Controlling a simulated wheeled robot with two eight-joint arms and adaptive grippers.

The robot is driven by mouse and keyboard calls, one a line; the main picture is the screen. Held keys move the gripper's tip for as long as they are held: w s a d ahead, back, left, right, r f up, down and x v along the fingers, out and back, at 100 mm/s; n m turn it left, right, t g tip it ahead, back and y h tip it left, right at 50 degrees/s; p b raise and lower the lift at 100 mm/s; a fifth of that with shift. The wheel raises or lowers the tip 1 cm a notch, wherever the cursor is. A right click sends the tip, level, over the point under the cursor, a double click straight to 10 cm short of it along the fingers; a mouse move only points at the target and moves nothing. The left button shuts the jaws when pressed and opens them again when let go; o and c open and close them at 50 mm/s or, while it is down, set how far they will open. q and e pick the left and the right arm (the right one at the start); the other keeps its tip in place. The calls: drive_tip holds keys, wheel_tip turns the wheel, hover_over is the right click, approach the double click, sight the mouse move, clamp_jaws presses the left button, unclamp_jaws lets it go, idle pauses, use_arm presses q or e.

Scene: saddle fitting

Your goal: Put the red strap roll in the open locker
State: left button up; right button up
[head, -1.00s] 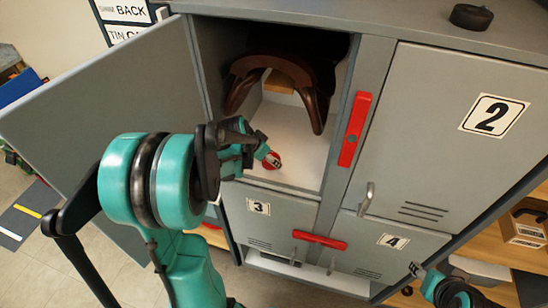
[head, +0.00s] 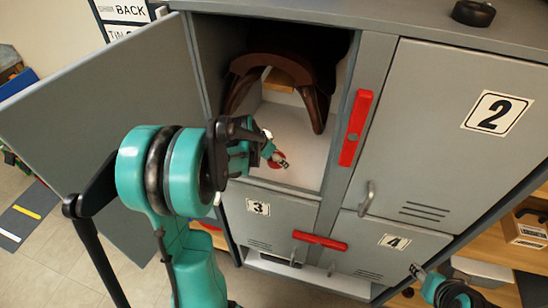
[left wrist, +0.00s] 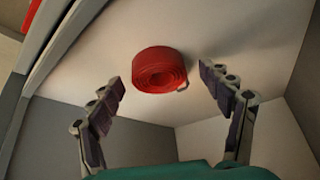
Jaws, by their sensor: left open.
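The red strap roll (left wrist: 158,72) lies flat on the pale floor of the open locker. In the head view only bits of the red roll (head: 279,155) show past the gripper. My left gripper (head: 277,160) reaches into the locker's front part. In the left wrist view its two fingers (left wrist: 160,80) are spread apart on either side of the roll, with gaps and no visible contact. The open locker (head: 305,178) is the upper left one. My right gripper (head: 416,270) is at the lower right, away from the locker opening; its jaws are too small to read.
A brown saddle (head: 290,66) stands at the back of the open locker. The locker's grey door (head: 110,95) is swung open to the left. Closed doors 2 (head: 440,150), 3 (head: 270,225) and 4 (head: 385,245) surround it. A dark round object (head: 473,13) sits on top.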

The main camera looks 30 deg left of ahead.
use_arm(q)
drive_tip(key=shift+r, duration=0.25)
drive_tip(key=s+a, duration=0.1)
drive_tip(key=s, duration=0.3)
drive_tip(key=s+p, duration=0.1)
drive_tip(key=s, duration=0.3)
drive_tip(key=s+a+r, duration=0.1)
drive_tip(key=s, duration=0.3)
drive_tip(key=shift+a+p, duration=0.3)
drive_tip(key=shift+p, duration=0.1)
drive_tip(key=s+d+r+n, duration=0.1)
drive_tip(key=s+d+r, duration=0.1)
drive_tip(key=d, duration=0.4)
drive_tip(key=s+d+r+t+y, duration=0.1)
drive_tip(key=s+d+r, duration=0.2)
drive_tip(key=d, duration=0.3)
drive_tip(key=s+d+r+n, duration=0.1)
drive_tip(key=s+d+r, duration=0.1)
drive_tip(key=d+r, duration=0.2)
drive_tip(key=d, duration=0.3)
drive_tip(key=shift+s+r+n, duration=0.25)
drive_tip(key=shift+s+n, duration=0.05)
drive_tip(key=shift+s, duration=0.1)
drive_tip(key=shift+f, duration=0.1)
